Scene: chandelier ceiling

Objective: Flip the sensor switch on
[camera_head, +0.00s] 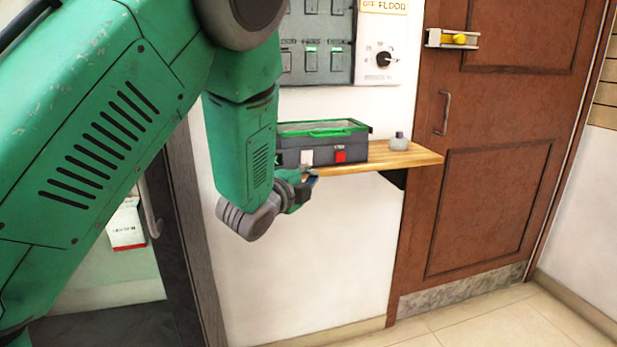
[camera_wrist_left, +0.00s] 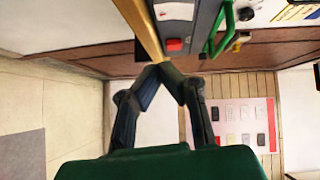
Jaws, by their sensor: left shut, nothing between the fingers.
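A dark grey box (camera_head: 353,150) with a green-framed lid sits on the wooden shelf (camera_head: 415,157). Its front has a red switch-like part (camera_head: 340,156) and a white part (camera_head: 307,157). In the left wrist view the red part (camera_wrist_left: 174,45) lies just beyond my fingertips, with the white part (camera_wrist_left: 174,11) above it. I cannot tell which part is the sensor switch or how it is set. My left gripper (camera_head: 311,177) is shut and empty near the shelf's front edge. It shows in the left wrist view (camera_wrist_left: 166,68) with its fingertips together, seemingly apart from the red part.
A small grey bottle-like item (camera_head: 399,141) stands on the shelf right of the box. A wall panel (camera_head: 316,65) and a rotary knob (camera_head: 384,59) are above. A brown door (camera_head: 482,150) with a yellow bolt (camera_head: 459,39) is right. Free space lies below the shelf.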

